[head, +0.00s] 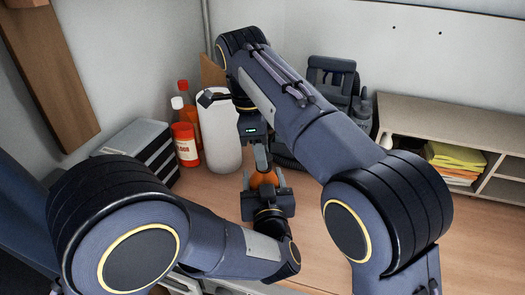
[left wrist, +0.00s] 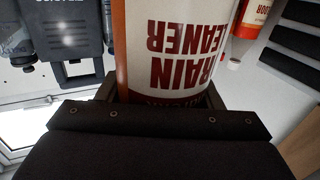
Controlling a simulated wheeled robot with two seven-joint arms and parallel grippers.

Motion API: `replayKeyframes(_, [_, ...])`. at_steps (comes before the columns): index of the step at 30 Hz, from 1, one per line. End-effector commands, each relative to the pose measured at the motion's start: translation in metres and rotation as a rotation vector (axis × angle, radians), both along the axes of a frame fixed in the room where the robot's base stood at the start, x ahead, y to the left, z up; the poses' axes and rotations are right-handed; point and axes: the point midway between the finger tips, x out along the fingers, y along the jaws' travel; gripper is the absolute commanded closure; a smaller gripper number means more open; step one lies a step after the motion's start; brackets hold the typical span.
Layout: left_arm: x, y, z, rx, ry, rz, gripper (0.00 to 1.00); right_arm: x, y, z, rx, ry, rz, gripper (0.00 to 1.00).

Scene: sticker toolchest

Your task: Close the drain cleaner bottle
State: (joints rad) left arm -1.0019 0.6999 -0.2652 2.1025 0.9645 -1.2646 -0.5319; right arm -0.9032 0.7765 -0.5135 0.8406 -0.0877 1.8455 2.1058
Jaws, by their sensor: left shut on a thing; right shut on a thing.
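The drain cleaner bottle (left wrist: 165,40) is orange with a white label and red lettering, and shows upside down in the left wrist view. In the head view its orange body (head: 262,179) shows between my two grippers. My left gripper (head: 268,199) is shut on the bottle; its dark body also crosses the lower left wrist view (left wrist: 160,105). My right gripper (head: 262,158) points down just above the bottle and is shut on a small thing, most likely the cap. The cap and bottle mouth are hidden, so I cannot tell whether they touch.
A dark drawer box (head: 145,145) is at left, a dark tool case (head: 330,90) behind. A wooden shelf (head: 450,115) stands right. Bare tabletop (head: 455,220) shows at right.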

Motion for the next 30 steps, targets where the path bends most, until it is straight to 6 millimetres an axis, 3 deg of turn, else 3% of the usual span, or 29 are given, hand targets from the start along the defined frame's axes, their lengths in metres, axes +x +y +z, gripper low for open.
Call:
replayKeyframes(6, [-0.0003,-0.0004,-0.0002,0.001,0.000,-0.001,1.00,0.0039,-0.0016,0.0002,0.002,-0.005,-0.609,0.90])
replayKeyframes(10, [-0.0003,-0.0004,-0.0002,0.001,0.000,-0.001,1.00,0.0042,-0.0022,-0.0008,-0.003,-0.005,-0.898,0.90])
replayKeyframes(15, [-0.0003,-0.0004,-0.0002,0.001,0.000,-0.001,1.00,0.0046,-0.0027,-0.0003,0.000,-0.006,-1.039,0.90])
replayKeyframes(23, [-0.0003,-0.0004,-0.0003,0.001,0.001,-0.001,1.00,0.0046,-0.0028,0.0000,0.002,-0.005,-1.047,0.90])
replayKeyframes(24, [-0.0003,-0.0004,-0.0003,0.001,0.001,-0.001,1.00,0.0046,-0.0028,0.0000,0.002,-0.005,-1.047,0.68])
replayKeyframes(29, [-0.0004,-0.0003,-0.0003,0.001,0.001,-0.001,1.00,0.0045,-0.0029,-0.0002,0.001,-0.005,-1.045,0.47])
replayKeyframes(30, [-0.0004,-0.0003,-0.0003,0.001,0.001,-0.001,1.00,0.0044,-0.0029,-0.0002,0.001,-0.005,-1.045,0.47])
